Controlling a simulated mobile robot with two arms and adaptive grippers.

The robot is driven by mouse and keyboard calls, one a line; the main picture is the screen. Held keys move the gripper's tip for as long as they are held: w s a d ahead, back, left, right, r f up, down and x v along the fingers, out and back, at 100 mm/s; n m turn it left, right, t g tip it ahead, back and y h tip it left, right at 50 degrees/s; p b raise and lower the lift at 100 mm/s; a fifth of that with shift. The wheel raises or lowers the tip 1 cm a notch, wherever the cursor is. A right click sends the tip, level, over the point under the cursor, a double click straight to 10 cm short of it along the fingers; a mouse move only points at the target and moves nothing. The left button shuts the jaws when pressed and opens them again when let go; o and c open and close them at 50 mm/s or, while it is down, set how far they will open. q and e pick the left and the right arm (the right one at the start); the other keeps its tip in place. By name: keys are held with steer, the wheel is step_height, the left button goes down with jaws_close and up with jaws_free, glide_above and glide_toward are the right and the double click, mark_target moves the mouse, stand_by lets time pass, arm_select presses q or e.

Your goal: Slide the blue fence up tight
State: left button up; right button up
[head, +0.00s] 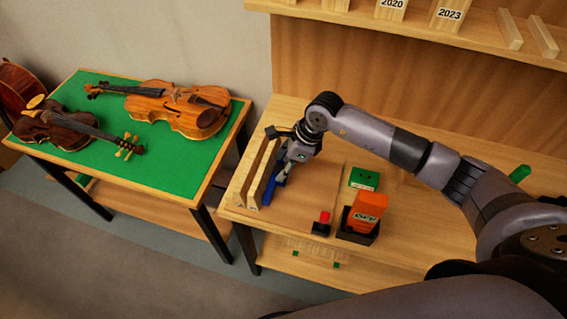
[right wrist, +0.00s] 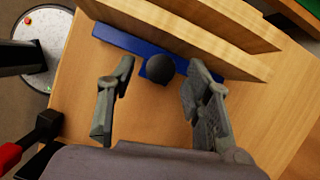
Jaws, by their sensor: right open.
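The blue fence (head: 268,192) lies on the bench at the left, beside the upright wooden boards (head: 256,173). In the right wrist view the blue fence (right wrist: 125,40) runs along the foot of the nearer board (right wrist: 190,42), and a dark round knob (right wrist: 160,68) stands at its near side. I cannot tell whether fence and board touch. My right gripper (head: 282,178) is at the fence; in the right wrist view its open fingers (right wrist: 160,95) stand on either side of the knob, with gaps showing. My left gripper is not in view.
On the bench (head: 300,215) are a red-topped black block (head: 322,224), an orange box (head: 364,213) in a dark holder and a green box (head: 364,178). A green table (head: 165,160) with violins (head: 180,108) stands left. A shelf (head: 420,28) is behind.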

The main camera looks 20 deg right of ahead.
steer(key=v, duration=1.2)
steer(key=shift+a+f, duration=0.1)
steer(key=shift+f, duration=0.05)
